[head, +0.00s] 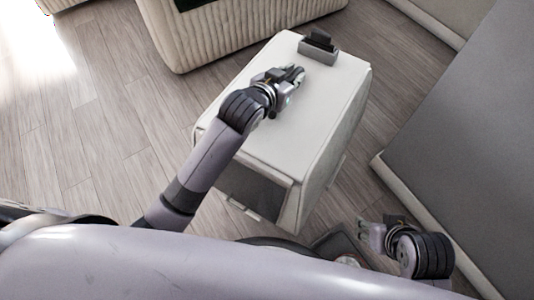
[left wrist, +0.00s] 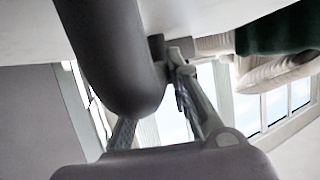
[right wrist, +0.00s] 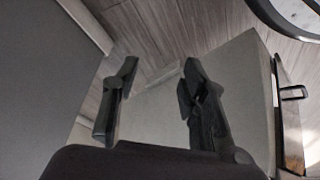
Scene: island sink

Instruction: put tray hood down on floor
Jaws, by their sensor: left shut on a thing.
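No tray hood can be told apart for certain. My left gripper (head: 293,76) is over the white top of a boxy cabinet (head: 318,105), close to its far end. In the left wrist view, a dark grey rounded thing (left wrist: 108,50) comes down from the white surface (left wrist: 205,14) and lies between the fingers. The gripper is shut on it; whether it is part of the tray hood I cannot tell. My right gripper (head: 377,233) is low, right of the cabinet's near end. Its fingers stand apart and empty in the right wrist view (right wrist: 158,85).
A grey holder with a black item (head: 318,48) sits on the cabinet's far end. The cabinet's near side has a dark panel (head: 250,190) with a handle. A ribbed cream sofa (head: 235,35) stands behind. A grey block (head: 450,140) stands right. Wooden floor (head: 95,130) is clear at left.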

